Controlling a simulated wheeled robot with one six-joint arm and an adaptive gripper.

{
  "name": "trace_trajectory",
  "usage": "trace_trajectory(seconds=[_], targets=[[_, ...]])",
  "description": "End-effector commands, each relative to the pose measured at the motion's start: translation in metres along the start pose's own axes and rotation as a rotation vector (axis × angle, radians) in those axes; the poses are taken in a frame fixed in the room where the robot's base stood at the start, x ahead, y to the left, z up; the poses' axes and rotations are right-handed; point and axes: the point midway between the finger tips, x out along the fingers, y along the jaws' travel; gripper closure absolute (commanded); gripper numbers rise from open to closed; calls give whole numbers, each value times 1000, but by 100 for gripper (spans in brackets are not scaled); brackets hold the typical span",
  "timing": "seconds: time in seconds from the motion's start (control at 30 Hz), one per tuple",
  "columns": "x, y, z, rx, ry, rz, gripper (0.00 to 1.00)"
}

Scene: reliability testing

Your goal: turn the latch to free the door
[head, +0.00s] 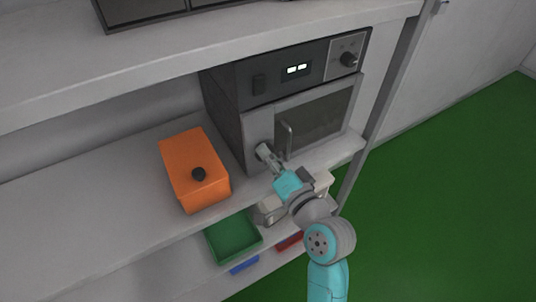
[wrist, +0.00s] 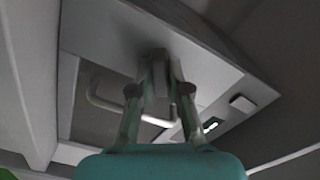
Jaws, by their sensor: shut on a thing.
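The grey oven-like chamber (head: 295,100) stands on the shelf, its door (head: 320,115) flush with the front. The door has a dark window and a bar handle (head: 286,138), which also shows in the wrist view (wrist: 98,100). The latch (wrist: 158,62) sits on the front beside the door's handle edge. My gripper (head: 265,153) is at the latch, with its two fingers closed on either side of it in the wrist view (wrist: 158,82). The fingers mostly hide the latch in the head view, so its exact angle is unclear.
An orange box (head: 190,160) with a black knob stands left of the chamber. A green tray (head: 235,240) and red and blue bins lie below. A shelf post (head: 385,90) rises at right. The green floor (head: 440,190) is clear.

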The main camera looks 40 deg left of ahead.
Motion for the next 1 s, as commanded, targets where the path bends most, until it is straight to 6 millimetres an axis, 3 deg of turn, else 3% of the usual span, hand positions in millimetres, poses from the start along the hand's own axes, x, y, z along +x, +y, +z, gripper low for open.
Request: trace_trajectory(seconds=[1.0], targets=[[0,1,0,-895,-1,2,100]])
